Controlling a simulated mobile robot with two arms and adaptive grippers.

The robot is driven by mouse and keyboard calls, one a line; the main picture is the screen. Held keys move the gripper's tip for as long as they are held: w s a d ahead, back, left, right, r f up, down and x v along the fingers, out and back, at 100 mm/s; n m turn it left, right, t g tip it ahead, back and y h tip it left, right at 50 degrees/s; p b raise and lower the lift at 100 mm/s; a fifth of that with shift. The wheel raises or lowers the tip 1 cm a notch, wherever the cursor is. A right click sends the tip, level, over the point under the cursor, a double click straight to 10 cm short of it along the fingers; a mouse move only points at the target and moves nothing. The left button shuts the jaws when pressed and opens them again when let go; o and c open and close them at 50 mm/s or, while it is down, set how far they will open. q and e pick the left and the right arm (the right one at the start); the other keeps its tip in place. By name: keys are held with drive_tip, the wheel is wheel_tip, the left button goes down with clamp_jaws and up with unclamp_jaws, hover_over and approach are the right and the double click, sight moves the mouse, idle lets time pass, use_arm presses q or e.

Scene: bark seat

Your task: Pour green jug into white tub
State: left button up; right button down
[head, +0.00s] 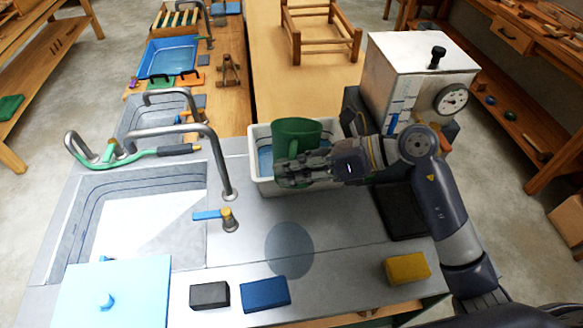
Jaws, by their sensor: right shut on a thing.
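The green jug (297,130) is in my right gripper (286,172), whose fingers are closed on its near side. The jug looks close to upright, with its open top showing. It is over or partly inside the white tub (253,137), which stands on the grey counter; I cannot tell whether they touch. A blue interior shows at the tub's left side. My gripper and the jug hide much of the tub's inside, and the jug's contents cannot be seen. My left gripper is not in view.
A white box with a gauge (417,55) stands close right of the tub. A curved faucet (221,165) rises left of it beside the sink (130,225). Black (209,295), blue (265,293) and yellow (408,268) blocks lie along the front. The counter's middle is clear.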

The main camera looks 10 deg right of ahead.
drive_tip(key=shift+w+r+m+p, duration=0.15)
drive_tip(key=shift+r+m+p, duration=0.15)
drive_tip(key=shift+r+p, duration=0.55)
idle(0.4)
